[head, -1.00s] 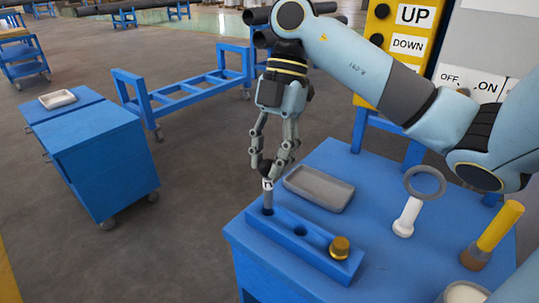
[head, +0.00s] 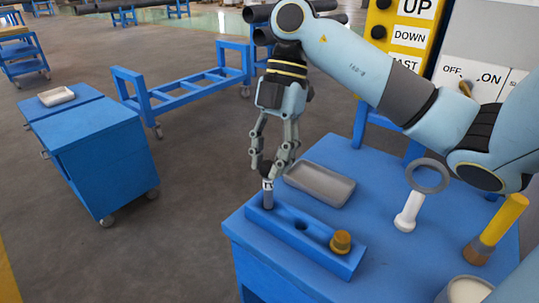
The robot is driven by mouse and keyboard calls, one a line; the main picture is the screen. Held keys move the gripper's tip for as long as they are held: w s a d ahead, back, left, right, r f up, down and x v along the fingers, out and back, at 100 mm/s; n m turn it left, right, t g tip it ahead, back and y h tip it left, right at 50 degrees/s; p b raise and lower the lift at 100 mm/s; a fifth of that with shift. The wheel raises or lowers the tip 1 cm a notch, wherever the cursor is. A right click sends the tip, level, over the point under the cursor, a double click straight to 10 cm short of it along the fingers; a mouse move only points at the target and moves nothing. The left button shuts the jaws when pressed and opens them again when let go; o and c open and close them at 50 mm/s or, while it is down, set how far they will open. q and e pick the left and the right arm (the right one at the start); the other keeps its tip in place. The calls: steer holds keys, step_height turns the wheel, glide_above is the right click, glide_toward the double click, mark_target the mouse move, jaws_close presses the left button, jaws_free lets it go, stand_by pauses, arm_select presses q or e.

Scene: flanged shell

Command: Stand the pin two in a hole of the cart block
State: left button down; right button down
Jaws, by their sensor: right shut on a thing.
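The right gripper (head: 268,172) is shut on the top of a grey pin (head: 268,198) with a white band and dark marking, which I take to be pin two. The pin is upright at the left end of the blue cart block (head: 283,247). Its lower end is at the left hole of the block; how deep it sits I cannot tell. The block's middle hole (head: 301,226) is empty. A brass-coloured knobbed piece (head: 341,242) stands at the block's right end. My left gripper is not in view.
The block lies on a blue cart top (head: 383,208). A grey tray (head: 319,184) lies behind it. A white stand with a grey ring (head: 407,212), a yellow-handled tool (head: 497,229) and a pale cup (head: 468,291) are to the right.

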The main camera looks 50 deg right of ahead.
steer(key=shift+f+b, duration=0.75)
steer(key=shift+f, duration=0.35)
steer(key=c, duration=0.9)
jaws_free()
steer(key=shift+c, duration=0.2)
steer(key=v, duration=0.7)
steer(key=shift+r, duration=0.25)
steer(key=shift+d, duration=0.1)
